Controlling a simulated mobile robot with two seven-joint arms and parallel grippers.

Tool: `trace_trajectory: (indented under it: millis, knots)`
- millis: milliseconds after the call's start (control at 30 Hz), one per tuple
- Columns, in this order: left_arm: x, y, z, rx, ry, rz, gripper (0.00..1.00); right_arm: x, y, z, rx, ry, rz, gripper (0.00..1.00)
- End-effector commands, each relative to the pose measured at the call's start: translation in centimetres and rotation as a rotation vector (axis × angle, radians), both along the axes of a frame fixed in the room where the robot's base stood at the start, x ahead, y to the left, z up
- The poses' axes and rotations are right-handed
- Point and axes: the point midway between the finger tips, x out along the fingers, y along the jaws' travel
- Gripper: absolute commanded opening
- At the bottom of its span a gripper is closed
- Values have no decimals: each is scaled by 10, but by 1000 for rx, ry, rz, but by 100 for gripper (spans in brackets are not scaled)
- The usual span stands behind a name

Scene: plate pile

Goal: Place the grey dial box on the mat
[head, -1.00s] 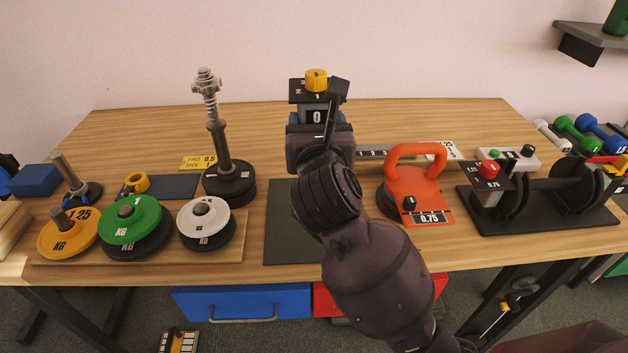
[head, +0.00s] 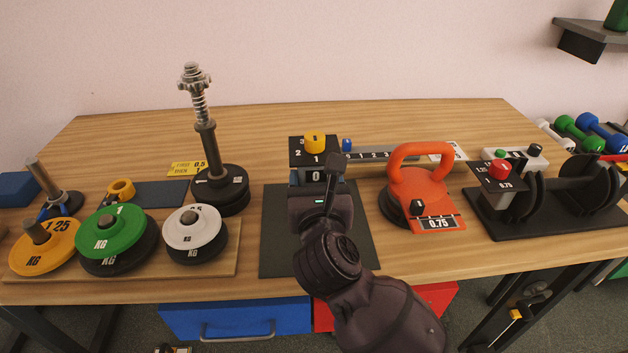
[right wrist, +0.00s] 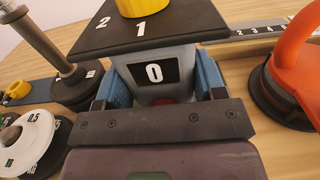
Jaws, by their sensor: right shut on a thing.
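The grey dial box (right wrist: 178,72) has a black top, a yellow knob (head: 315,143) and a "0" on its front. My right gripper (right wrist: 160,90) is shut on it, with blue finger pads on both sides in the right wrist view. In the head view my right gripper (head: 319,185) holds the box over the back part of the dark mat (head: 280,245). The arm hides part of the mat, and I cannot tell whether the box touches it. My left gripper is not in view.
An orange kettlebell (head: 420,190) stands close right of the mat. A black post with a spring (head: 207,140) stands to the left, beside a board of weight plates (head: 110,232). A grey number strip (head: 380,156) lies behind. The table's back is clear.

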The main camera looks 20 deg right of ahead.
Motion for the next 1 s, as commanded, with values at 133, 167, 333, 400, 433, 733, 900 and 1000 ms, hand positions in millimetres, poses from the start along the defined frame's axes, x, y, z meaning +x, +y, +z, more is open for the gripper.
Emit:
trace_trajectory:
  millis: [133,167,333,400,433,733,900,1000]
  knots:
    - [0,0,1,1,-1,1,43,0,0,3,0,-6,1,17]
    - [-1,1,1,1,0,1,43,0,0,3,0,-6,1,17]
    - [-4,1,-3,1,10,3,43,0,0,-1,0,-4,1,17]
    - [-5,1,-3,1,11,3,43,0,0,-2,0,-2,1,67]
    - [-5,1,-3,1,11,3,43,0,0,-2,0,-2,0,71]
    - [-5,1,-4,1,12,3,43,0,0,-2,0,-2,0,89]
    - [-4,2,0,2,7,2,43,0,0,3,0,-5,0,89]
    - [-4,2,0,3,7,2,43,-9,3,2,1,0,2,89]
